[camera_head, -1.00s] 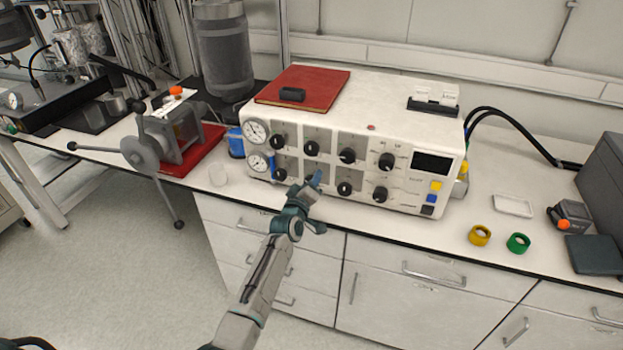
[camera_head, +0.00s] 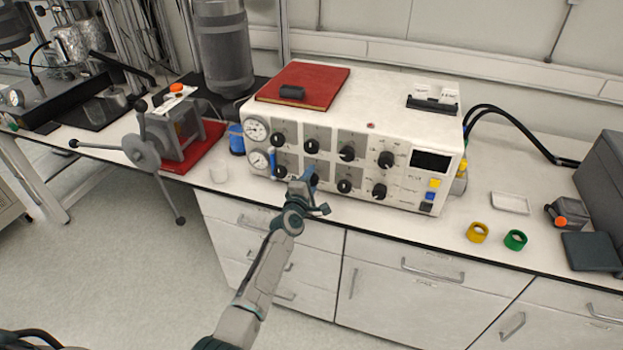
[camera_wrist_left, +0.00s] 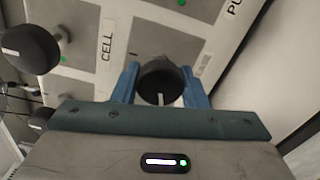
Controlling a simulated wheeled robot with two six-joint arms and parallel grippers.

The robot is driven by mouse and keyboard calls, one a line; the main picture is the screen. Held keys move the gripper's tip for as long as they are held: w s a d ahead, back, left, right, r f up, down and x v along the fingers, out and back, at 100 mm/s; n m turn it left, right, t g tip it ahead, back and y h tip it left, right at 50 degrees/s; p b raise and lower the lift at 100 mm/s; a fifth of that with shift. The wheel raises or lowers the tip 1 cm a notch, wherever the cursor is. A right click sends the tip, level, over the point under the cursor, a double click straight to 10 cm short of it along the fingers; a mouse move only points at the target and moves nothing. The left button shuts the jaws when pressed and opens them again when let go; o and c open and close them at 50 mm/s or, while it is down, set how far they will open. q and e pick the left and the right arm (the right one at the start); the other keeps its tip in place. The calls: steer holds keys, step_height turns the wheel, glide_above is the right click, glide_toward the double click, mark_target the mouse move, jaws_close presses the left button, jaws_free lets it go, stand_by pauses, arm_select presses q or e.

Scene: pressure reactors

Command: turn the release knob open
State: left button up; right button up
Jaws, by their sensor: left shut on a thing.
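The white control unit (camera_head: 400,118) stands on the bench with two rows of black knobs on its front. My left gripper (camera_head: 304,176) is at a lower-row knob, right of the lower gauge. In the left wrist view its blue fingers (camera_wrist_left: 161,88) are shut on that black knob (camera_wrist_left: 160,76), one on each side. The knob's white pointer mark faces the gripper body in that view. A "CELL" label is on the panel beside it. The knob's own label is not readable, so I cannot tell whether it is the release knob. My right gripper is not in view.
Two round gauges (camera_head: 257,131) are left of the knobs. Neighbouring knobs, such as one (camera_head: 344,186) to the right, are close by. A spoked wheel clamp (camera_head: 142,150) stands at left. Yellow (camera_head: 478,232) and green rings (camera_head: 515,240) lie on the bench at right.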

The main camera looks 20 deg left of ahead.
arm_select(q)
steer(key=shift+n, duration=0.8)
steer(key=o, duration=1)
steer(key=shift+c, duration=0.2)
steer(key=shift+s, duration=0.1)
steer(key=shift+s+p, duration=0.3)
steer(key=s+p, duration=0.2)
steer(key=s, duration=0.8)
steer(key=shift+a, duration=0.25)
